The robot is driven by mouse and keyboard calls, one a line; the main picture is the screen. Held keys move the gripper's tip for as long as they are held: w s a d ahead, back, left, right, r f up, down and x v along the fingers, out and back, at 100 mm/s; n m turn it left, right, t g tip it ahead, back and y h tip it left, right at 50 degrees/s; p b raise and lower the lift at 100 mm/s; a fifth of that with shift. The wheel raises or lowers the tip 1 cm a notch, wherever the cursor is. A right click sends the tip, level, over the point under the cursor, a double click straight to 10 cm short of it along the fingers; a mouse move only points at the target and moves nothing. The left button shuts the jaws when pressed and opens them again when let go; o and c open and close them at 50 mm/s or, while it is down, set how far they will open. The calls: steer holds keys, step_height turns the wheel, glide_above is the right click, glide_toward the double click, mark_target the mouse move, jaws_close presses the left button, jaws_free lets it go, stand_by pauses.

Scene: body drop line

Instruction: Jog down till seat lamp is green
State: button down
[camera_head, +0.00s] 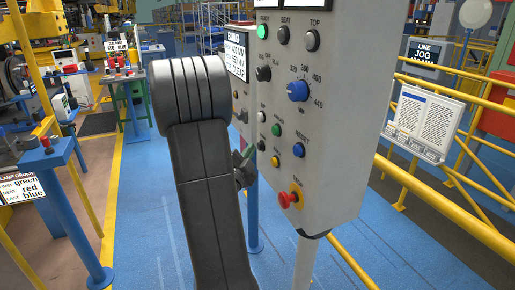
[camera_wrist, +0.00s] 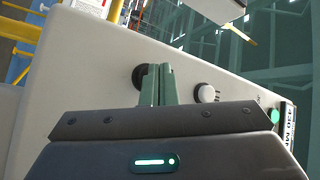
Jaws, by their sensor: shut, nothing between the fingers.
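The grey control panel (camera_head: 335,130) stands right of my arm. The seat lamp (camera_head: 283,35) at its top looks dark. The ready lamp (camera_head: 262,31) beside it is lit green, and the top lamp (camera_head: 312,40) is dark. My gripper (camera_head: 245,157) is at the panel's lower left, beside a small black button (camera_head: 261,146). A white button (camera_head: 262,116) is above that. In the wrist view my shut, empty fingers (camera_wrist: 161,72) overlap the black button (camera_wrist: 140,76), with the white button (camera_wrist: 207,93) to the right. I cannot tell whether they touch or press it.
A red stop knob (camera_head: 288,199), a blue dial (camera_head: 298,91) and a blue reset button (camera_head: 299,150) are on the panel. Yellow railings (camera_head: 440,220) run at the right. A blue stand (camera_head: 65,195) is at the left. The blue floor (camera_head: 145,230) between is clear.

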steer(key=shift+w+d+b, duration=0.1)
steer(key=shift+d+b, duration=0.2)
steer(key=shift+d, duration=0.05)
stand_by(0.3)
steer(key=shift+a, duration=0.1)
steer(key=shift+s+a+b, duration=0.3)
steer(key=shift+a+b, duration=0.1)
steer(key=shift+a, duration=0.4)
steer(key=s+a+b, duration=0.1)
steer(key=a, duration=0.4)
steer(key=shift+s+a, duration=0.4)
steer(key=shift+d, duration=0.15)
steer(key=d, duration=0.1)
steer(key=w+d, duration=0.1)
steer(key=d, duration=0.1)
steer(key=shift+d, duration=0.1)
stand_by(0.4)
